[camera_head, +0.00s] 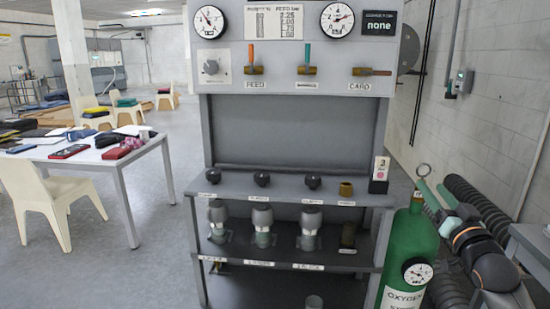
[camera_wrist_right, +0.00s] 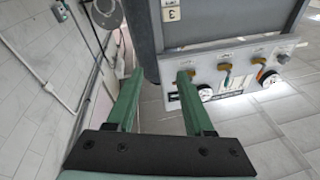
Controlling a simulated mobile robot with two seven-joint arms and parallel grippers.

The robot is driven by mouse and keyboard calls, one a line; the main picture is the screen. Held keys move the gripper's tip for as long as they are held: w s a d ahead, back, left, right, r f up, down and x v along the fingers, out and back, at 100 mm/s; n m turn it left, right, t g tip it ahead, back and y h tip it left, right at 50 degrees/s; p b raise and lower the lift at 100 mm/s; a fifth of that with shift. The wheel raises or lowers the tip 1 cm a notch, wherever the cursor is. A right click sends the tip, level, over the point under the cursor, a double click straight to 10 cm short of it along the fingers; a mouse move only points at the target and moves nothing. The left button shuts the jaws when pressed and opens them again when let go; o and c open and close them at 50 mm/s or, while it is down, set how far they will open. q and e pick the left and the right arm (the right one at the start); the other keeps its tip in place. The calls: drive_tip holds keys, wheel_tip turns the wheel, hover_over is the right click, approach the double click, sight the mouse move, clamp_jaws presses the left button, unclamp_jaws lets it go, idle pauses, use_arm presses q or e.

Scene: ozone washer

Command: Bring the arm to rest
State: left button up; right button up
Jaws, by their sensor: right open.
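My right arm (camera_head: 480,250) comes in from the lower right in the head view. My right gripper (camera_head: 434,188) has green fingers, open and empty, beside the right end of the grey washer stand (camera_head: 290,130) and above the green oxygen cylinder (camera_head: 408,245). In the right wrist view the gripper (camera_wrist_right: 160,76) also shows open with nothing between the fingers. The stand's gauges and valve levers appear upside down beyond it there. My left gripper is not in view.
The stand carries an orange lever (camera_head: 251,56), a green lever (camera_head: 307,56) and black knobs (camera_head: 262,179). A small tag holder (camera_head: 379,175) stands at its right edge. A white table (camera_head: 90,152) and chair (camera_head: 45,195) are at left. A wall (camera_head: 500,90) is at right.

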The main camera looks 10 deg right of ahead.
drive_tip(key=s+a+f+n+g+y, duration=0.1)
drive_tip(key=s+a+f+n+g, duration=0.15)
drive_tip(key=f, duration=0.75)
drive_tip(key=s+a+f+n+g+y, duration=0.15)
drive_tip(key=s+a+f, duration=0.25)
drive_tip(key=f, duration=0.6)
drive_tip(key=s+a+f+n+g+y, duration=0.1)
drive_tip(key=s+a+f+n+g, duration=0.25)
drive_tip(key=f, duration=0.65)
drive_tip(key=s+a+f+n+g+y, duration=0.1)
drive_tip(key=s+a+f+n+g, duration=0.15)
drive_tip(key=s+f, duration=0.65)
drive_tip(key=s+a+f+n+g, duration=0.15)
drive_tip(key=s+a+f, duration=0.25)
drive_tip(key=s+f, duration=0.55)
drive_tip(key=a+r+m+p, duration=0.4)
drive_tip(key=a+r, duration=0.3)
drive_tip(key=a, duration=0.4)
drive_tip(key=shift+s+a+m+t+y, duration=0.15)
drive_tip(key=shift+s+m+t+y, duration=0.2)
drive_tip(key=shift+m, duration=0.3)
